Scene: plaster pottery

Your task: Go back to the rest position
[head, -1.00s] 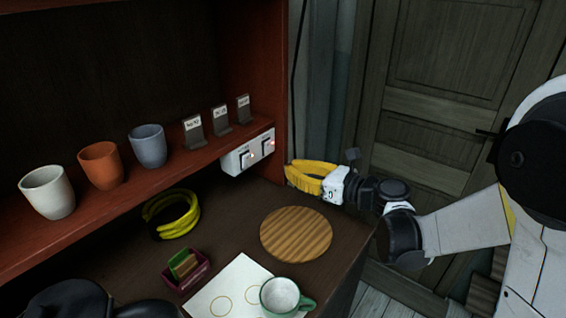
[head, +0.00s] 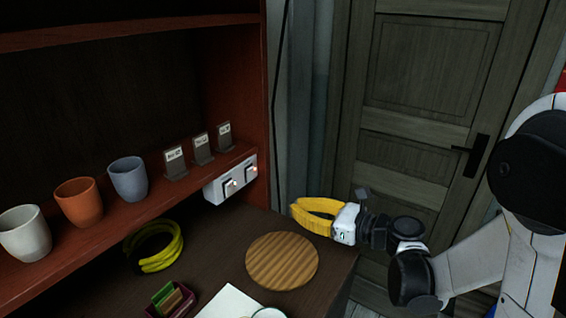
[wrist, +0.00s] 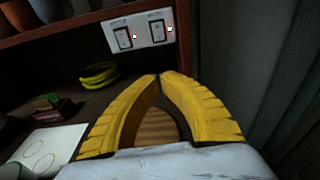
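My gripper (head: 295,210) has yellow fingers. In the head view it is held out beyond the right end of the dark worktop (head: 215,250), above and to the right of the round wooden board (head: 283,262). In the wrist view the two fingertips (wrist: 160,76) meet, with nothing between them. The gap behind the tips shows only the wooden board (wrist: 157,128) below. My arm reaches in from the right side of the head view.
A yellow coil (head: 155,247), small box (head: 172,302) and paper (head: 230,304) lie on the worktop. A door (head: 420,110) stands behind.

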